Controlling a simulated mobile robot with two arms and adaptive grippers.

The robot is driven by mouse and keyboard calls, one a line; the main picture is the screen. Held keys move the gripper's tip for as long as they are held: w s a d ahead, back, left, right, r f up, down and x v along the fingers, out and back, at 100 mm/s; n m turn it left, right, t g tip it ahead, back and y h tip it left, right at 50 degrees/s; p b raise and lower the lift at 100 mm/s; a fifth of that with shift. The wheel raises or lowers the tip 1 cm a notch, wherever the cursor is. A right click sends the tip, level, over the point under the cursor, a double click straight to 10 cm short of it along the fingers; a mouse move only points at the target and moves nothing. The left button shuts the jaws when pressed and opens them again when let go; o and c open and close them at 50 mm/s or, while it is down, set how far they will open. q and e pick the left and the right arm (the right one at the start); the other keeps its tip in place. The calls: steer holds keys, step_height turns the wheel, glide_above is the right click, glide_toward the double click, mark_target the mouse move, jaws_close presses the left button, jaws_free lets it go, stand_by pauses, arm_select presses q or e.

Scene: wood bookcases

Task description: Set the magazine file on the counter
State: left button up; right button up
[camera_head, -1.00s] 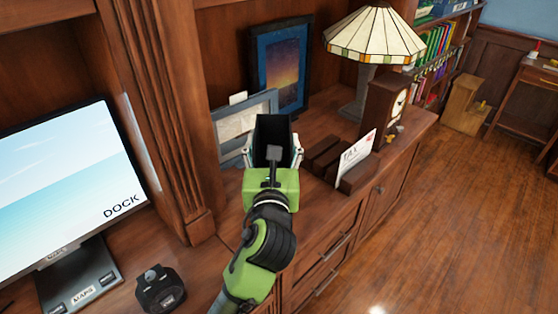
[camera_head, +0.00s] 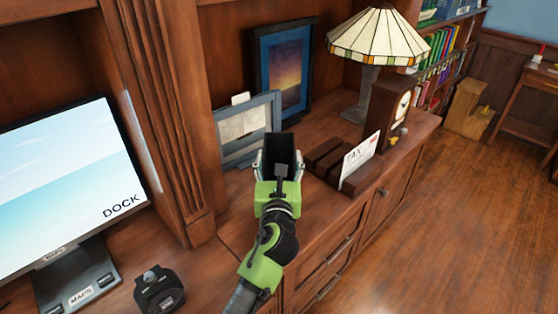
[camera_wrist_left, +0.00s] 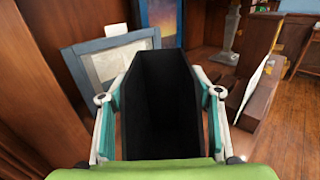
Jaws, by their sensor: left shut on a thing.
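The magazine file (camera_head: 279,150) is a black open-topped box. My left gripper (camera_head: 279,172) is shut on it, with one finger on each side. In the left wrist view the file (camera_wrist_left: 160,100) stands between the two fingers of the gripper (camera_wrist_left: 160,108), its open side toward the camera. The wooden counter (camera_head: 235,215) lies under and around it. The file's base is hidden by my gripper and arm, so I cannot tell whether it touches the counter. My right gripper is not in view.
A grey picture frame (camera_head: 245,132) leans just behind the file, with a blue frame (camera_head: 283,70) farther back. A wooden letter holder (camera_head: 325,158) with a white envelope (camera_head: 358,157) stands close to the right. A lamp (camera_head: 378,45) and clock (camera_head: 392,112) stand beyond. Bare counter lies left of my arm.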

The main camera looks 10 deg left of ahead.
arm_select(q)
steer(key=o, duration=1.8)
steer(key=shift+f, duration=0.1)
steer(key=shift+c, duration=0.2)
steer(key=s+d, duration=0.2)
steer(key=s, duration=0.9)
steer(key=shift+s+d+r+b, duration=0.15)
steer(key=shift+s+r+b, duration=0.05)
steer(key=shift+s+b, duration=0.2)
